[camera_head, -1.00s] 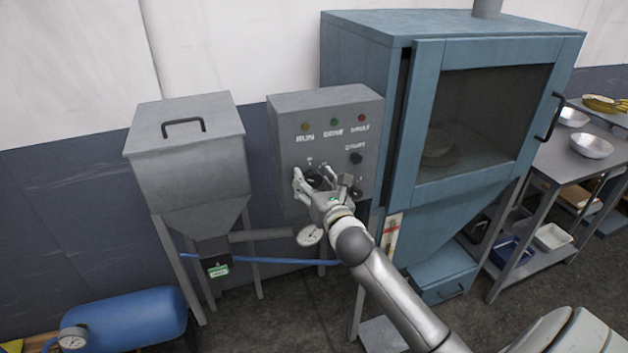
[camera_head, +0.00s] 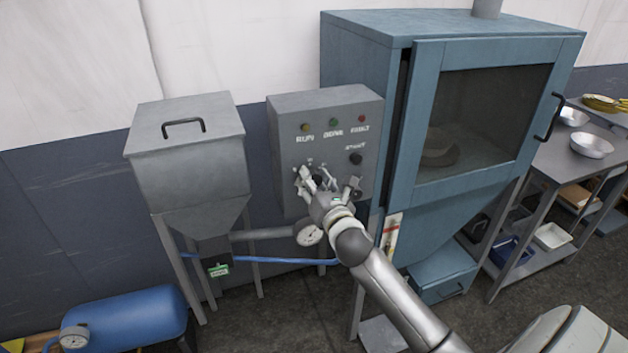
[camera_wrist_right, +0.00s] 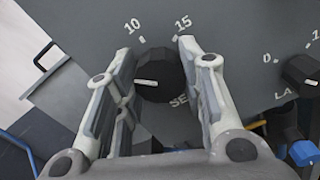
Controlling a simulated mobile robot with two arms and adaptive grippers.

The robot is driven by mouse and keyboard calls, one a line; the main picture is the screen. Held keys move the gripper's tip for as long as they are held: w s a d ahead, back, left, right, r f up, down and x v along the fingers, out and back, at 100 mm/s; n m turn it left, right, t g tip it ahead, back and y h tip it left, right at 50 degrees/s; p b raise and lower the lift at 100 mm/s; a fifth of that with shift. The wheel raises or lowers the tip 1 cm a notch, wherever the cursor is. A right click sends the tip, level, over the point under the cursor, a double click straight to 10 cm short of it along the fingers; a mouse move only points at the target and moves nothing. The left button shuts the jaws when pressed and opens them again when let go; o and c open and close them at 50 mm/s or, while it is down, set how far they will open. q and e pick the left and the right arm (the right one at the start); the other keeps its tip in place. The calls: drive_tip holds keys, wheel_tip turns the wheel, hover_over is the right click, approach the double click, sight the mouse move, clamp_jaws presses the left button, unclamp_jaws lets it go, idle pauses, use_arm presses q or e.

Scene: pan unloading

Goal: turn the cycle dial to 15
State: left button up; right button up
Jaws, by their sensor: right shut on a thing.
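The cycle dial (camera_wrist_right: 168,72) is a dark round knob with a white mark, seen in the right wrist view. The mark lies across its left part and points roughly left, off the printed 10 (camera_wrist_right: 131,26) and 15 (camera_wrist_right: 183,22) above the knob. My right gripper (camera_wrist_right: 156,56) is shut on the dial, one finger on each side. In the head view my right gripper (camera_head: 325,182) is at the front of the grey control box (camera_head: 290,133) and covers most of the dial. My left gripper is out of view.
Another dark knob (camera_wrist_right: 303,75) stands to the right of the dial. The blue cabinet (camera_head: 360,60) stands close on the right, a grey hopper (camera_head: 190,160) on the left.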

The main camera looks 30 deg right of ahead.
drive_tip(key=m+p, duration=0.1)
drive_tip(key=m, duration=0.4)
drive_tip(key=shift+m, duration=0.3)
drive_tip(key=m, duration=0.5)
drive_tip(key=m+p, duration=0.1)
drive_tip(key=m, duration=0.4)
drive_tip(key=shift+m, duration=0.4)
drive_tip(key=m, duration=0.4)
drive_tip(key=shift+m+p, duration=0.35)
drive_tip(key=shift+m, duration=0.05)
drive_tip(key=o, duration=1)
drive_tip(key=shift+o, duration=0.2)
drive_tip(key=v, duration=1.2)
